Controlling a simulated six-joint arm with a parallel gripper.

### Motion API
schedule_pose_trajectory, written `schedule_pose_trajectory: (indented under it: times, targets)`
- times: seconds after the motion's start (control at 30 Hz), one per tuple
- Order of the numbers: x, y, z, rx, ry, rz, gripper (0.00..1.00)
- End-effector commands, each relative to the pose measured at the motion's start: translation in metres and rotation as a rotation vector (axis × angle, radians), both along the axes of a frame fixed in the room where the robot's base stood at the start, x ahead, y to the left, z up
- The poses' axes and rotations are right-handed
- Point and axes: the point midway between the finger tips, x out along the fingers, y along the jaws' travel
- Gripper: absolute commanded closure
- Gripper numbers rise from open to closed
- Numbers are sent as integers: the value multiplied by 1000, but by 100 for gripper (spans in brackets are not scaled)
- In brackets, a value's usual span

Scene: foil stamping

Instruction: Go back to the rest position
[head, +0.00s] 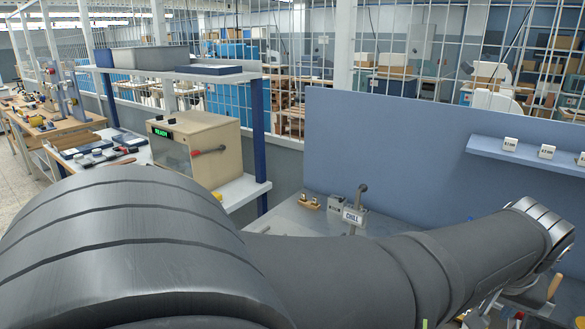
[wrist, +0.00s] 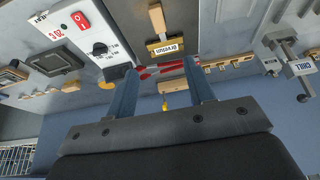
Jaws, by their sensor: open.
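My gripper (wrist: 160,66) shows in the wrist view with its two blue-grey fingers well apart. No object is clearly held between them. A red-handled tool (wrist: 165,68) lies behind the fingertips in the picture; I cannot tell its distance, and nothing shows it gripped. In the head view my dark arm fills the lower part and reaches to the right; the gripper itself cannot be made out there.
A beige oven-like box (head: 205,150) is at left.

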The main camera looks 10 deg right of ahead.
Motion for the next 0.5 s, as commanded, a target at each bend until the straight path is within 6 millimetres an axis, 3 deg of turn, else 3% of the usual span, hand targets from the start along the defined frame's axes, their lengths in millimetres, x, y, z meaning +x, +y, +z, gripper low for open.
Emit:
schedule_pose_trajectory:
  times: [0.17, 0.5]
  targets:
    - [5, -5, -18, 5, 1, 1, 51]
    - [23, -22, -79, 6, 2, 1, 51]
